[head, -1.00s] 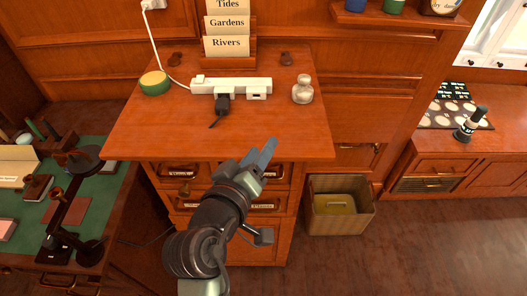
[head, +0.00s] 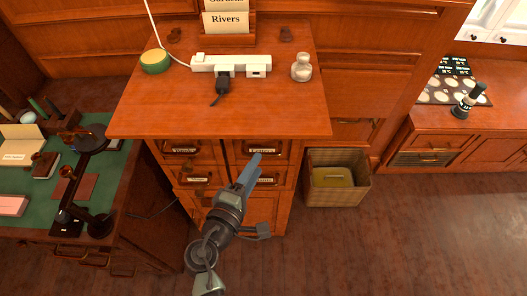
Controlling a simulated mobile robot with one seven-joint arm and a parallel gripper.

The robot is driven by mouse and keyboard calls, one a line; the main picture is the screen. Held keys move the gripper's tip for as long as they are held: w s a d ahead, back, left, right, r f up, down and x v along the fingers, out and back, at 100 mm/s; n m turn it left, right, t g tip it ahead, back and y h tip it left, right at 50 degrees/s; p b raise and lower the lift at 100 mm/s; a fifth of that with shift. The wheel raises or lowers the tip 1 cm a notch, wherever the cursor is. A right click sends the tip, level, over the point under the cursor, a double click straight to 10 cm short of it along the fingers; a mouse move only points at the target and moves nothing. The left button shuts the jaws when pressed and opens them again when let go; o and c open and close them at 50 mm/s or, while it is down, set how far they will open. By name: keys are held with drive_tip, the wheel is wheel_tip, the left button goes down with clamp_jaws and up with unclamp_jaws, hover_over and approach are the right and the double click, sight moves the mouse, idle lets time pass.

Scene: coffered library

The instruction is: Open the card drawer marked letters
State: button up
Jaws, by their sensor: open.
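The card cabinet (head: 215,195) stands under a wooden top and has several small drawers with brass handles and label holders. The upper right drawer (head: 279,150) has a label that appears to read "Letters" (head: 262,150); it looks shut. The other labels are too small to read surely. My gripper (head: 254,163) is open and empty, its blue-grey fingers pointing up toward the right-hand drawers. The fingertips show just below the "Letters" label and cover part of the drawer fronts. Whether they touch the cabinet I cannot tell.
On the wooden top (head: 200,110) lie a white power strip (head: 215,63) with a black plug, a green-yellow round tin (head: 155,62) and a glass bottle (head: 301,67). A bin (head: 337,180) stands right of the cabinet, a green-topped desk (head: 40,190) left. The floor at right is clear.

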sight(264, 155)
drive_tip(key=shift+x, duration=2.8)
clamp_jaws()
